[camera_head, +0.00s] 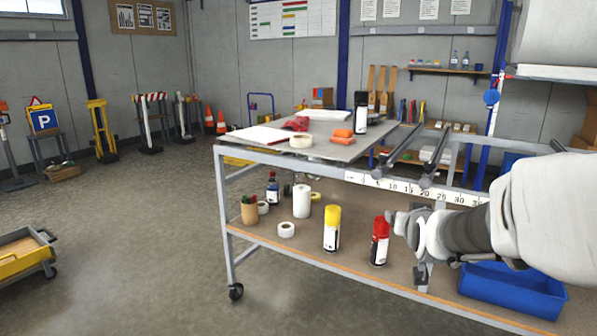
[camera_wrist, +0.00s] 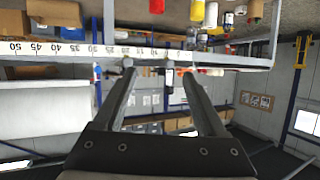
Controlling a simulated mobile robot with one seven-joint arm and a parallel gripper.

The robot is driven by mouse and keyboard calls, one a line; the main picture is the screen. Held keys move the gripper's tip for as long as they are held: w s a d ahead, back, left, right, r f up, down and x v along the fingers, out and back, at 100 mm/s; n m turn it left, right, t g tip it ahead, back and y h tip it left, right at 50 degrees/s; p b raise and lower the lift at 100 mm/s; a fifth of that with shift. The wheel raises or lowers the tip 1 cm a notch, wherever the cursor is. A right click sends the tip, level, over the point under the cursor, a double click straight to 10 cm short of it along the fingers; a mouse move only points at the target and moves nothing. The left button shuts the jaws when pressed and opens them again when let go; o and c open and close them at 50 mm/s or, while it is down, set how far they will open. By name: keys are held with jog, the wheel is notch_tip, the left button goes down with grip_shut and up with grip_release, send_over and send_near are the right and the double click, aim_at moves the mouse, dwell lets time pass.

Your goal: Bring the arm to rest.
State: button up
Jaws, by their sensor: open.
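My arm enters the head view from the right, in front of the workbench (camera_head: 222,190), with its dark, jointed far part over the lower shelf near a red spray can (camera_head: 380,241). In the wrist view my gripper (camera_wrist: 157,69) has its two long grey fingers well apart, with nothing held between them. That view is upside down and looks past the fingers at the bench's ruler edge (camera_wrist: 70,47) and the back wall. I cannot tell how far the fingertips are from the bench. The gripper's outline is hard to make out in the head view.
The lower shelf holds a yellow spray can (camera_head: 332,228), a white roll (camera_head: 301,201) and a blue bin (camera_head: 513,290) below my arm. A yellow cart (camera_head: 22,256) stands at the left. The floor between cart and bench is clear.

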jog(key=s+a+f+n+g+y, duration=0.1)
jog(key=s+a+g, duration=0.2)
jog(key=s, duration=0.7)
jog(key=s+a+f+n+g+y, duration=0.1)
jog(key=s+a+g, duration=0.15)
jog(key=s, duration=0.75)
jog(key=s+a+f+n+g, duration=0.15)
jog(key=s+a, duration=0.25)
jog(key=s, duration=0.6)
notch_tip(320, 180, up, 24)
jog(key=p, duration=2.3)
jog(key=shift+w+d+f+m+g+p, duration=0.15)
jog(key=shift+w+d+m+g+p, duration=0.1)
jog(key=shift+m+g+p, duration=0.15)
jog(key=shift+o, duration=0.3)
